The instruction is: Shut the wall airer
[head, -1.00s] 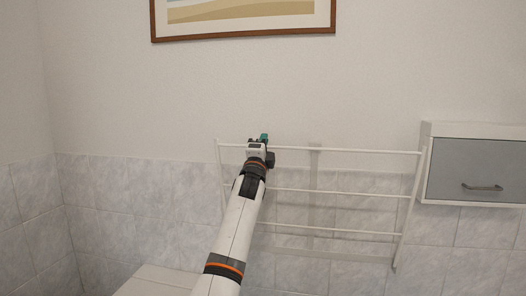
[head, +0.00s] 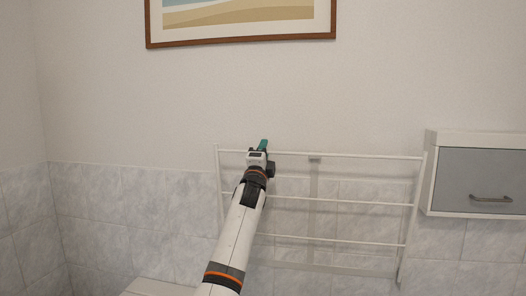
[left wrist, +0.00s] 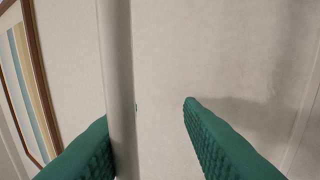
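The wall airer (head: 330,198) is a white frame with several horizontal rails, mounted low on the wall in the middle of the head view. My left gripper (head: 263,146) is at its top rail, near the left end, with green fingers pointing up past the rail. In the left wrist view, the green fingers (left wrist: 146,112) are apart. A white bar (left wrist: 121,80) runs between them, close against the left-hand finger; I cannot tell whether they touch. My arm hides part of the airer's left side. My right gripper is not in view.
A grey-fronted wall cabinet (head: 482,180) with a handle is just right of the airer. A framed picture (head: 240,40) hangs above. A white surface (head: 155,287) shows low, left of my arm. The wall between airer and picture is clear.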

